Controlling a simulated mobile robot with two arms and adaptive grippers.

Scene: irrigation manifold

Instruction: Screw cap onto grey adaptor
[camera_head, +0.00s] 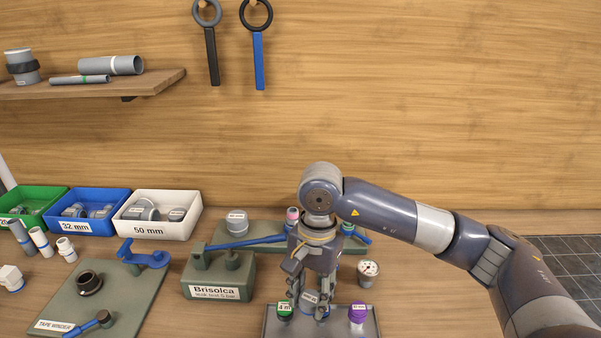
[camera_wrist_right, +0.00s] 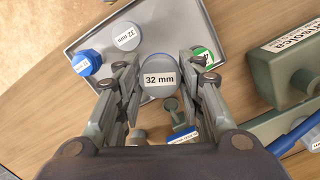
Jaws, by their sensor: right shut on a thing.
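My right gripper (camera_head: 308,304) reaches down over the grey tray (camera_head: 375,333) at the front. In the right wrist view its two fingers (camera_wrist_right: 160,80) are closed on the sides of a round grey cap (camera_wrist_right: 158,78) labelled "32 mm". The cap's label faces the wrist camera; its underside is hidden, so I cannot tell if it touches the tray. Another grey round piece (camera_wrist_right: 125,36) with a 32 mm label sits in the tray. I cannot tell which piece is the grey adaptor. My left gripper is not in view.
A green cap (camera_head: 285,311) and a purple cap (camera_head: 357,313) stand in the tray. Labelled bins, including the white 50 mm bin (camera_head: 188,226), line the back left.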

